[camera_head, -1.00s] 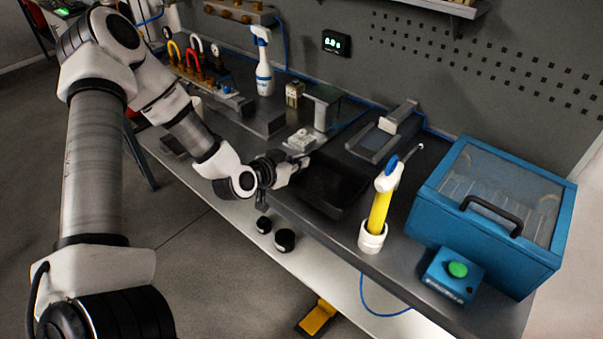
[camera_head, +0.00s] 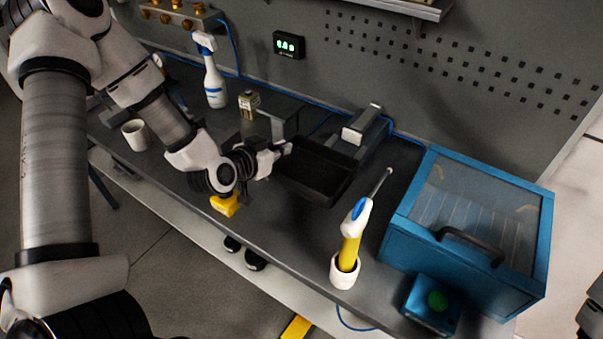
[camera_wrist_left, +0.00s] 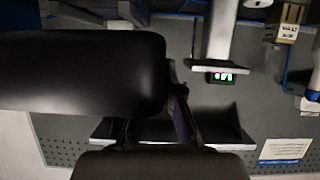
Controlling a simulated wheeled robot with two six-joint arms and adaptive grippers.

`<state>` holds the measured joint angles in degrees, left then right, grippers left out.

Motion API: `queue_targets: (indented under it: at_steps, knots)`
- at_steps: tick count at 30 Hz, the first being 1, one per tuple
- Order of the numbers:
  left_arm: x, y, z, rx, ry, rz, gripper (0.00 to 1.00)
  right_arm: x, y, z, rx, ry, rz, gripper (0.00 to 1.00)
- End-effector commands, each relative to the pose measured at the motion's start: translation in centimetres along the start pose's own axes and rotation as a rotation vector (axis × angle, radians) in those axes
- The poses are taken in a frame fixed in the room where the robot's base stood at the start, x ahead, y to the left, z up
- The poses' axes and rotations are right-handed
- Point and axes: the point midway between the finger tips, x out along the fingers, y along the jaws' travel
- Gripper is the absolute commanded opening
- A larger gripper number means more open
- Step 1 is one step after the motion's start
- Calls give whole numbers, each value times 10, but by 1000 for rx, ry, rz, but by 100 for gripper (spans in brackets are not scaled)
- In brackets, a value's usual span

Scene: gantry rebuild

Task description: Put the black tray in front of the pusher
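The black tray (camera_head: 315,169) is a shallow open box in the middle of the head view, and looks empty. My left gripper (camera_head: 281,152) is shut on its left rim. The tray seems held a little above the bench, tilted; the gap below it is hard to judge. The pusher (camera_head: 362,122), a grey block on a low metal device, stands just behind and right of the tray, partly hidden by it. In the left wrist view, large dark finger shapes (camera_wrist_left: 165,120) fill much of the picture, and the grip is unclear there. My right gripper is not visible.
A yellow-and-blue tool in a white cup (camera_head: 345,271), a blue lidded box (camera_head: 395,248) and a green-button box (camera_head: 421,311) stand to the right. A spray bottle (camera_head: 214,85) and white mug (camera_head: 136,135) stand left. Bench between tray and blue box is mostly clear.

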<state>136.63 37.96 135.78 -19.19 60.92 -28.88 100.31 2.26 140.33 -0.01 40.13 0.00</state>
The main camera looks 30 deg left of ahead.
Motion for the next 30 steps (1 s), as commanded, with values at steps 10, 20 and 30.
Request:
queue_targets:
  at_steps: [10,20,30]
  knots:
    - [25,-1,61,1,-4,0,0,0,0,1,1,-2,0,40]
    - [29,-1,70,-1,1,0,0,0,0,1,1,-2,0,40]
    - [33,-1,81,-1,1,0,0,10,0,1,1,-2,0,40]
